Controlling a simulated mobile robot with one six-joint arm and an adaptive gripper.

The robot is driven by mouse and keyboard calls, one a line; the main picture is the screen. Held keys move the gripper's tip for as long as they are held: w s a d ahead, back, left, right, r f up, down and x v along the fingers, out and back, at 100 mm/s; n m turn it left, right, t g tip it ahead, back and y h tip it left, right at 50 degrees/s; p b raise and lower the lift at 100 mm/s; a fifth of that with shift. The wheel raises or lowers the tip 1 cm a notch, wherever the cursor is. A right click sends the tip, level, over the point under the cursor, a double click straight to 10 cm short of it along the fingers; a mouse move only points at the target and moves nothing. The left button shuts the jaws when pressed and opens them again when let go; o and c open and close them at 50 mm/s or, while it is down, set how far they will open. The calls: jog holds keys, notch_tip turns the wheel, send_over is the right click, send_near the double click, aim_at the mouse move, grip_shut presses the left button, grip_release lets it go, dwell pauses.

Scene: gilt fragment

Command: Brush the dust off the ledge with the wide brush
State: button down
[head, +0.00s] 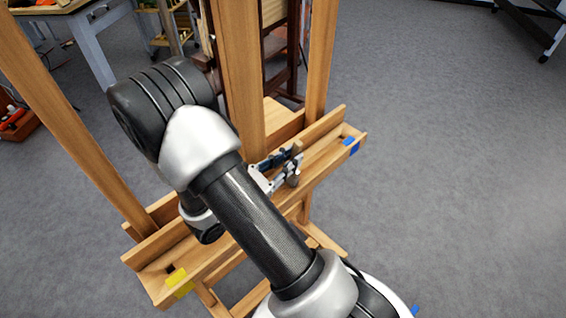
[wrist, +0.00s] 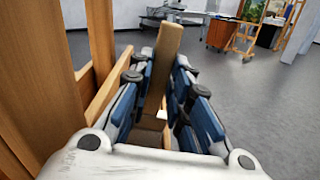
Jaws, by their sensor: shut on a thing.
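The ledge (head: 315,163) is a long wooden tray across an easel, running from lower left to upper right in the head view. My gripper (head: 285,168) is over the right half of the ledge. In the wrist view my gripper (wrist: 163,82) is shut on a flat wooden piece (wrist: 168,52), which looks like the wide brush's handle. The bristles are hidden, so I cannot tell whether they touch the ledge. My arm covers the ledge's middle. No dust can be made out clearly; a small dark patch (head: 170,268) shows near the left end.
Yellow tape (head: 178,280) marks the ledge's left end and blue tape (head: 351,146) its right end. An easel upright (head: 240,80) rises close behind my gripper. The grey floor (head: 450,170) right of the easel is clear. A workbench (head: 85,30) stands at the back left.

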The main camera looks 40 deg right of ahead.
jog(key=shift+d, duration=0.7)
jog(key=shift+r, duration=0.1)
notch_tip(320, 180, up, 9)
jog(key=p, duration=0.7)
jog(key=shift+w, duration=0.1)
notch_tip(320, 180, down, 9)
jog(key=w+b, duration=0.1)
jog(key=b, duration=0.6)
jog(key=shift+w+a+r+b, duration=0.2)
jog(key=shift+b, duration=0.1)
